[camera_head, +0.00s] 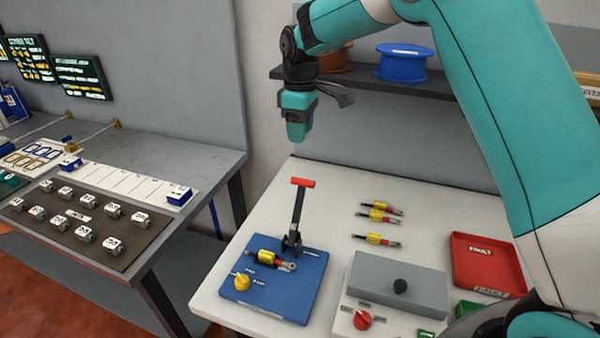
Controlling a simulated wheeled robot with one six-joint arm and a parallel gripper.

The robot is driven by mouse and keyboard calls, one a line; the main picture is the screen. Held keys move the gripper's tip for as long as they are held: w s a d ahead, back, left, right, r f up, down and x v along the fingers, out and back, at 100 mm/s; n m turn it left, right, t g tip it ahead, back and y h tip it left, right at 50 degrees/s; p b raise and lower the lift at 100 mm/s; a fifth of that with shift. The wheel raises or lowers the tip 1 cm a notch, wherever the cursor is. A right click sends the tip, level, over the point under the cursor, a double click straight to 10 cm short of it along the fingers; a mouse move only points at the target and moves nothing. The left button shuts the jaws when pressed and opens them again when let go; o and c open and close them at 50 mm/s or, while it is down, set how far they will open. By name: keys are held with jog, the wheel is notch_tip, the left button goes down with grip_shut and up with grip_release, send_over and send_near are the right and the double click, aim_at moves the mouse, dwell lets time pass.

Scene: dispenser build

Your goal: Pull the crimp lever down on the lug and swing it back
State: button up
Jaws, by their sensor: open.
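The crimp lever (300,212) stands nearly upright on a blue base plate (299,304), with a red crossbar handle (302,182) at its top. A lug (286,266) on a yellow and black body lies on the plate at the lever's foot, its metal end pointing right. A yellow knob (241,283) sits at the plate's front left. My gripper (318,112) is open and empty, above the table's back part, higher in the picture than the red handle and apart from it. Its fingers are partly hidden by its own body.
Several yellow-banded lugs (375,238) lie right of the lever. A shelf with a blue spool (403,63) is behind my arm. Another bench stands left across a gap.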

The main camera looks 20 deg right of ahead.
notch_tip(320, 180, down, 13)
jog(key=p, duration=0.4)
jog(key=shift+s+a+f, duration=0.1)
jog(key=shift+s+f, duration=0.05)
jog(key=shift+f, duration=0.05)
grip_shut()
